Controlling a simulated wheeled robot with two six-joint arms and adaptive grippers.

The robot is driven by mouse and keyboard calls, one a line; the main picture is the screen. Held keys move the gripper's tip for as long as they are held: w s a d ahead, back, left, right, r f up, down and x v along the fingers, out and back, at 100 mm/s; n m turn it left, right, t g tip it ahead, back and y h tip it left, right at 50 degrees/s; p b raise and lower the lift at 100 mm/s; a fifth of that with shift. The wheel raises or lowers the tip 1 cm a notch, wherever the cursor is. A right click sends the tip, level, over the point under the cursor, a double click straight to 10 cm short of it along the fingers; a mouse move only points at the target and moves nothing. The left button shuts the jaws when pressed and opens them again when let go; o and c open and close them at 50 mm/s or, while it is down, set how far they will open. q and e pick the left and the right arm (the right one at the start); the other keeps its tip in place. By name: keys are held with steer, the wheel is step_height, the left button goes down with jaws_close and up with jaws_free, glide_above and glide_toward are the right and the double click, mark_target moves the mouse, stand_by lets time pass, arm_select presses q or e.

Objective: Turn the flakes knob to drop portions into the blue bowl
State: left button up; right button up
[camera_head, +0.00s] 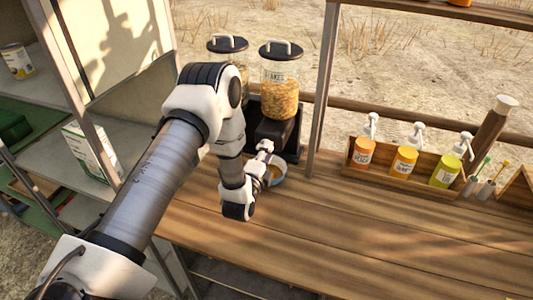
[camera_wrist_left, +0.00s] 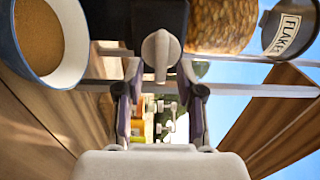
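The flakes dispenser (camera_head: 280,92) is a clear jar of golden flakes on a black base, labelled FLAKES. Its grey knob (camera_wrist_left: 161,48) shows in the left wrist view on the dark base. My left gripper (camera_head: 262,152) is at the dispenser's front, above the bowl. In the wrist view its fingers (camera_wrist_left: 160,72) stand apart, one on either side of the knob, with gaps visible. The blue bowl (camera_head: 279,175) sits below the dispenser, partly hidden by my gripper. My right gripper is out of view.
A second lidded jar (camera_head: 228,50) stands left of the flakes, partly behind my arm. A wooden box (camera_head: 400,178) with several pump bottles is to the right. A metal post (camera_head: 322,90) rises beside the dispenser. The front of the wooden counter (camera_head: 350,235) is clear.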

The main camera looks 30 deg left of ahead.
arm_select(q)
steer(key=v, duration=0.7)
steer(key=shift+s, duration=0.2)
steer(key=shift+o, duration=0.3)
